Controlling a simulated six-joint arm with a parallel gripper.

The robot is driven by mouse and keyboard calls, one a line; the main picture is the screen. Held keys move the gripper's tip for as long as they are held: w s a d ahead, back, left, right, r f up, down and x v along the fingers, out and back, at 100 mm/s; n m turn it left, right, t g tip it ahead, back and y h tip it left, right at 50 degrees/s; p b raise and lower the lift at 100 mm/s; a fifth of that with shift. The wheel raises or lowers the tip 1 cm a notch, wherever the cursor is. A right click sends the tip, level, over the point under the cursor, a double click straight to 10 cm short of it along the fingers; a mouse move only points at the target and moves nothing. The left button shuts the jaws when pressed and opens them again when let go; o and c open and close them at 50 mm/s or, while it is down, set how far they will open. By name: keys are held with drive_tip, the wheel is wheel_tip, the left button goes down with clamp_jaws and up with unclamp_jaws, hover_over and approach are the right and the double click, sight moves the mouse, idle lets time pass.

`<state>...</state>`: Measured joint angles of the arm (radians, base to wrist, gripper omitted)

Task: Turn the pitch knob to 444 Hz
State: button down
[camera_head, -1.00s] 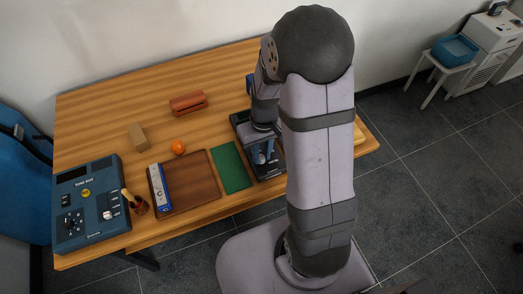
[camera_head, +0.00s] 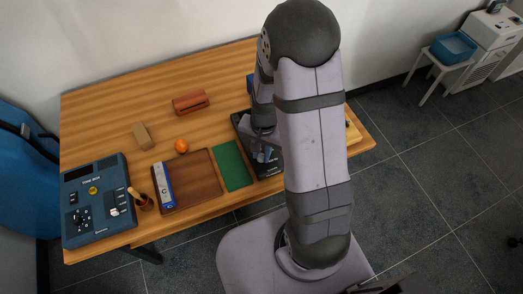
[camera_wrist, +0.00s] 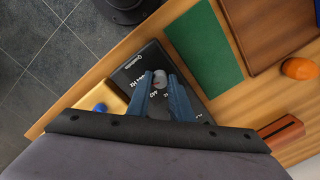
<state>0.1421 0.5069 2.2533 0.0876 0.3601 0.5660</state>
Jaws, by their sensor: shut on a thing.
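A black panel with white lettering (camera_wrist: 125,68) fills the middle of the wrist view, with a small grey knob (camera_wrist: 159,76) on it. White Hz marks run beside the knob; they are too small and partly covered to read its setting surely. My gripper (camera_wrist: 160,84) has its two blue-grey fingers on either side of the knob and is shut on it. In the head view the black panel (camera_head: 241,123) lies right of the green mat, and my gripper (camera_head: 265,153) is down over it. My arm hides its right part.
A green mat (camera_wrist: 203,46) lies beside the panel, then a brown tray (camera_wrist: 262,30). A wooden block with a blue knob (camera_wrist: 100,107) sits close on the other side. A blue tone box (camera_head: 97,200) and an orange ball (camera_head: 182,146) stand farther left.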

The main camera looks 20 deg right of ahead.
sight(262, 157)
drive_tip(key=shift+m, duration=0.4)
drive_tip(key=c, duration=1.6)
unclamp_jaws()
drive_tip(key=shift+r, duration=0.15)
drive_tip(key=shift+s+d+r+b, duration=0.1)
drive_tip(key=shift+r+b, duration=0.3)
drive_tip(key=shift+r, duration=3.15)
